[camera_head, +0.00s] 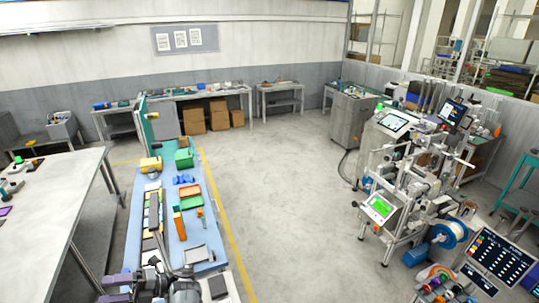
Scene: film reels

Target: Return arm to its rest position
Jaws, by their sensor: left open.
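My left gripper (116,289) is at the bottom left of the head view, low at the near end of the blue-topped bench. Its two purple-grey fingers point left and stand apart, with nothing seen between them. Dark grey parts of my arm show just right of it, cut off by the bottom edge. My right gripper does not show.
The blue-topped bench (208,267) holds bins, tools and a grey tray (196,254). A metal table (50,215) stands to its left. The grey floor (285,190) between is clear.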

